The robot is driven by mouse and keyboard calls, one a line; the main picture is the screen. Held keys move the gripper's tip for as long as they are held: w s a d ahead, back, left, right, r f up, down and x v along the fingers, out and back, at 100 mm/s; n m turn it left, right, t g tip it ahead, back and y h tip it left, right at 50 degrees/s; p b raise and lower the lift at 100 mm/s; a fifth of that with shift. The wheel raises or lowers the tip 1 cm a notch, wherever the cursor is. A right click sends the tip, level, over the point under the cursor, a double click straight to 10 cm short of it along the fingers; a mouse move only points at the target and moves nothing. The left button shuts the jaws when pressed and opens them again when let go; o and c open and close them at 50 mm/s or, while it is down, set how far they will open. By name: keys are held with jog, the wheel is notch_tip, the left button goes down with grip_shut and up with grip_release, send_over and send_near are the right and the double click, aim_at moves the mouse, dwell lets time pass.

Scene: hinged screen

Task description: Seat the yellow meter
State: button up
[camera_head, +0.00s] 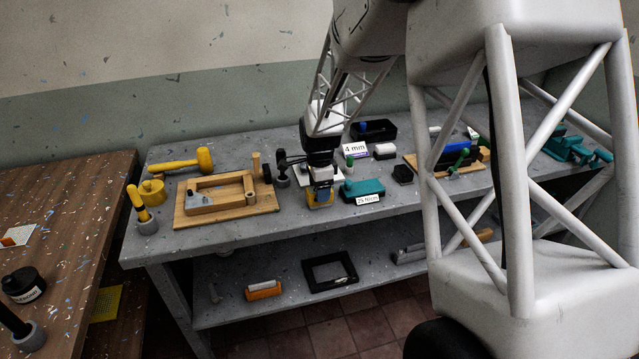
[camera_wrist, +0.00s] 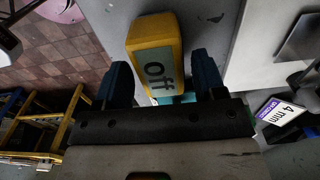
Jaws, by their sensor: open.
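The yellow meter (camera_head: 320,201) is on the grey bench near its front edge, directly below my gripper (camera_head: 321,178) in the head view. In the wrist view, the yellow meter (camera_wrist: 168,33) has a grey-green screen reading "Off". My gripper (camera_wrist: 160,80) is open there, with one dark blue finger on each side of the meter's lower part. A gap shows beside the meter on each side. The meter's base is hidden by the gripper, and I cannot tell which fixture is its seat.
A teal block (camera_head: 362,188) with a "25 Nm" label stands close right of the meter. A wooden frame on a board (camera_head: 228,209) lies to the left. A "4 mm" label (camera_head: 354,148) and a black tray (camera_head: 373,131) are behind. The bench's front edge is close.

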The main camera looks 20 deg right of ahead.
jog(key=c, duration=0.8)
jog(key=shift+o, duration=0.2)
jog(key=shift+r, duration=2)
jog(key=shift+a, duration=0.1)
jog(key=w+a+r, duration=0.1)
jog(key=w+a, duration=0.2)
jog(key=a, duration=0.6)
jog(key=w+a+r, duration=0.1)
jog(key=w+a, duration=0.3)
jog(key=a, duration=0.5)
jog(key=w+a+r, duration=0.1)
jog(key=w+a, duration=0.3)
jog(key=a, duration=0.6)
jog(key=shift+d, duration=0.1)
